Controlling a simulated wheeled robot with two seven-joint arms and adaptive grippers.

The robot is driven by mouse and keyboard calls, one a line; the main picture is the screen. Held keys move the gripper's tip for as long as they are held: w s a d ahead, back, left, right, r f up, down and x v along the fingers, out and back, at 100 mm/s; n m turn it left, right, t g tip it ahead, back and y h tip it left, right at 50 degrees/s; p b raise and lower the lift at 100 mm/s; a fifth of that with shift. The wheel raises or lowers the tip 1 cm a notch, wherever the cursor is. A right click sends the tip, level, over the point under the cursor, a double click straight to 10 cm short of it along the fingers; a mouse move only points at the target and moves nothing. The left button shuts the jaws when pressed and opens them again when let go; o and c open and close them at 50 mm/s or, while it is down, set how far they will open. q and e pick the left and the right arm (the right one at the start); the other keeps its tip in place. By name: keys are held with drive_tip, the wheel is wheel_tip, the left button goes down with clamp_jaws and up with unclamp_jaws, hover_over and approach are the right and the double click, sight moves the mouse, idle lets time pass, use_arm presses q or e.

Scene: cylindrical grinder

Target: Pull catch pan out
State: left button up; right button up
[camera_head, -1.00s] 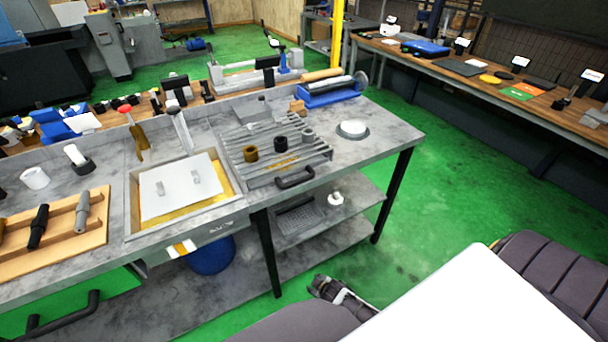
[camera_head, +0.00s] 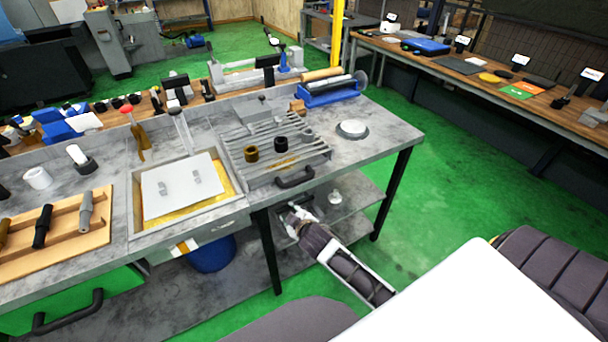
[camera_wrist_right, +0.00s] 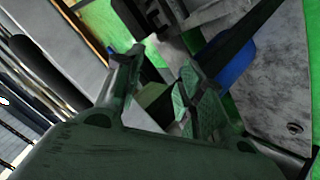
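A slotted grey tray (camera_head: 268,137) with a black bar handle (camera_head: 295,178) on its front sits in the bench top in the head view. I take it to be the catch pan, but cannot be sure. My right gripper (camera_head: 297,213) is below this handle, under the bench's front edge and close to the lower shelf, apart from the handle. In the right wrist view, the fingers of my right gripper (camera_wrist_right: 165,82) stand apart with nothing clearly held between them. A dark bar (camera_wrist_right: 45,72) lies left of the fingers there; I cannot tell whether it is the handle. My left gripper is not in view.
A black bench leg (camera_head: 268,250) stands just left of my right forearm. A white bottle (camera_head: 334,197) stands on the lower shelf (camera_head: 352,205), right of the gripper. A blue drum (camera_head: 212,255) is under the bench. Open green floor lies to the right.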

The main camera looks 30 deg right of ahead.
drive_tip(key=w+a+r+n+t+y, duration=0.2)
drive_tip(key=w+a+r+n+t, duration=0.15)
drive_tip(key=r, duration=0.55)
drive_tip(key=w+a+r+n+t+y, duration=0.2)
drive_tip(key=r+n, duration=0.2)
drive_tip(key=r, duration=0.5)
drive_tip(key=w+a+r+n+t+y, duration=0.2)
drive_tip(key=r+n+t, duration=0.15)
drive_tip(key=r, duration=0.45)
drive_tip(key=s+a+r+n+g+y, duration=0.35)
drive_tip(key=a+n+g+y, duration=0.3)
drive_tip(key=n, duration=0.55)
drive_tip(key=s+a+r+n+g+y, duration=0.2)
drive_tip(key=a+r+n+g+y, duration=0.35)
drive_tip(key=n, duration=0.65)
drive_tip(key=d+f+n+g+h, duration=0.5)
drive_tip(key=f+n+h, duration=0.2)
drive_tip(key=f+n, duration=0.35)
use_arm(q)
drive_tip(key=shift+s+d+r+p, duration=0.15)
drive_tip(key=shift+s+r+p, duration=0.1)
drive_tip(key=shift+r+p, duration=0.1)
use_arm(e)
drive_tip(key=w+d+n+g+h, duration=0.1)
drive_tip(key=d+h, duration=0.8)
drive_tip(key=d, duration=1.3)
drive_tip(key=shift+w+d+f+h, duration=0.15)
drive_tip(key=shift+f+h, duration=0.25)
drive_tip(key=shift+f, duration=0.05)
